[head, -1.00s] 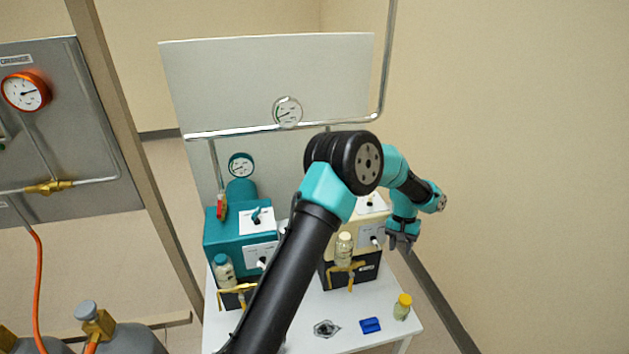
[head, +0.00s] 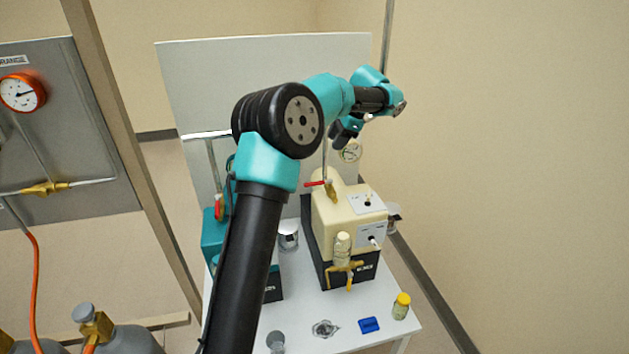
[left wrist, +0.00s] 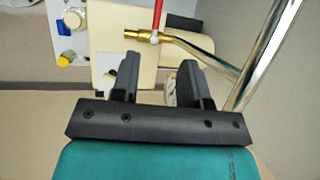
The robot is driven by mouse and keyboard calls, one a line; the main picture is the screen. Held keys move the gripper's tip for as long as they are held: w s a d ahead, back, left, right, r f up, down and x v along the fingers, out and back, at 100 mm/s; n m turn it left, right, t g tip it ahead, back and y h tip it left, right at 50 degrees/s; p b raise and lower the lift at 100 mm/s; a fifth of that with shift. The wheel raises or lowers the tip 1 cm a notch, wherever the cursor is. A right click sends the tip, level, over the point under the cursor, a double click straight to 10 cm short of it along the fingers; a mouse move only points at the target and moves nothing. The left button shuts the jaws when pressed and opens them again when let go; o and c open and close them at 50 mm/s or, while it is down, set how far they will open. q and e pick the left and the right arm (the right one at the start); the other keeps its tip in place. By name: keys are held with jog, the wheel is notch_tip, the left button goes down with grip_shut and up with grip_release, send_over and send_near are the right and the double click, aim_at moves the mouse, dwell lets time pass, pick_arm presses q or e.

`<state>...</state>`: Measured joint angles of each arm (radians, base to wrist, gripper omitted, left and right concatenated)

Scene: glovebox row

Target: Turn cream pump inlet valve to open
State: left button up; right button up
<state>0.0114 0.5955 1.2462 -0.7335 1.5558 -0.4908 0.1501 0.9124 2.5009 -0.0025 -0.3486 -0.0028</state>
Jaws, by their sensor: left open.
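The cream pump (head: 345,215) stands on the white table, on a black base. Its inlet valve is a brass fitting (head: 331,193) with a red lever handle (head: 315,183), below a steel pipe. In the left wrist view the brass valve (left wrist: 140,37) is at top centre. Its red handle (left wrist: 158,14) runs crosswise to the brass body and out of the frame. My left gripper (head: 344,134) is above and behind the pump in the head view. In the left wrist view its jaws (left wrist: 160,66) are apart and empty, short of the valve. My right gripper is not in view.
The teal pump (head: 213,240) is partly hidden behind my left arm. Steel pipe (left wrist: 268,50) runs close to the right jaw. A gauge (head: 350,150) hangs by the gripper. A yellow-capped bottle (head: 402,305) and blue block (head: 369,324) lie near the table's front.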

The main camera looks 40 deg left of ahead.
aim_at(311, 183)
pick_arm(q)
jog(key=shift+f, duration=0.15)
jog(key=x, duration=1.7)
jog(key=shift+a, duration=0.15)
grip_shut()
